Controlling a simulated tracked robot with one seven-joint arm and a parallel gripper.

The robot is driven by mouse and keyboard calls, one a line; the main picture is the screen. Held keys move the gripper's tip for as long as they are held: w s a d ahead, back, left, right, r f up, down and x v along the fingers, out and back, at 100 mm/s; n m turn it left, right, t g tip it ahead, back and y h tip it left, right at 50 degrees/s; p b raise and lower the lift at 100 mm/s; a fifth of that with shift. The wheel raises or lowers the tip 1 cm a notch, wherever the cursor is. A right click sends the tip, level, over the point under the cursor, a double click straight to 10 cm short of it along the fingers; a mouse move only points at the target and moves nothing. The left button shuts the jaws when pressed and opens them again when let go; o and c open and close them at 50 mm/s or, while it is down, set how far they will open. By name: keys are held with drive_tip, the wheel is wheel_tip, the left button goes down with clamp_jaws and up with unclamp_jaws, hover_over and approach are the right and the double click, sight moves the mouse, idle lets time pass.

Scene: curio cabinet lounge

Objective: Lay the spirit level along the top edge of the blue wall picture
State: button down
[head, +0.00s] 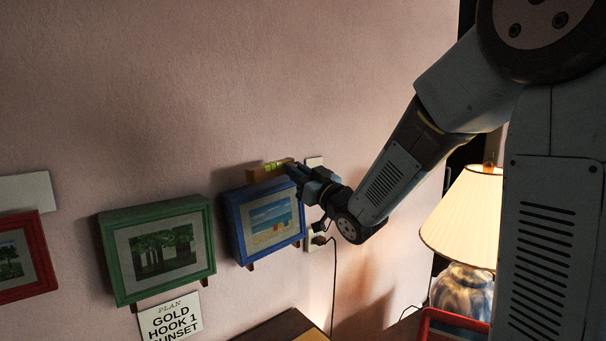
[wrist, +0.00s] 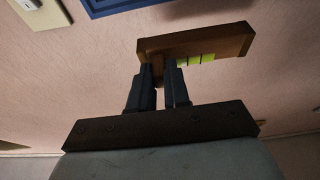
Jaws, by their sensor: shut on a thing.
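The spirit level (head: 257,174) is a short brown bar with yellow-green vials. My gripper (head: 292,171) is shut on it near its right end in the head view. The blue wall picture (head: 235,236) shows a beach scene and hangs below the level. In the head view the level is just above the picture's top edge; contact cannot be told there. In the wrist view, my gripper (wrist: 165,70) holds the level (wrist: 215,40), and bare wall shows between it and the blue frame (wrist: 115,6).
A green-framed picture (head: 106,262) hangs left of the blue one, a red-framed one (head: 43,255) farther left. A sign (head: 171,317) is below. A wall plate (head: 314,161) and a plugged cord (head: 333,270) are close right. A lamp (head: 468,215) stands at right.

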sight(287, 181)
drive_tip(key=shift+w+a+f, duration=0.15)
drive_tip(key=shift+w+a, duration=0.55)
drive_tip(key=shift+w, duration=0.3)
drive_tip(key=shift+w+a+f, duration=0.1)
drive_tip(key=shift+w+a, duration=0.55)
drive_tip(key=shift+w, duration=0.35)
drive_tip(key=shift+f, duration=1.15)
drive_tip(key=shift+s+f, duration=0.1)
drive_tip(key=shift+f, duration=0.05)
drive_tip(key=c, duration=1)
unclamp_jaws()
drive_tip(key=shift+f, duration=0.1)
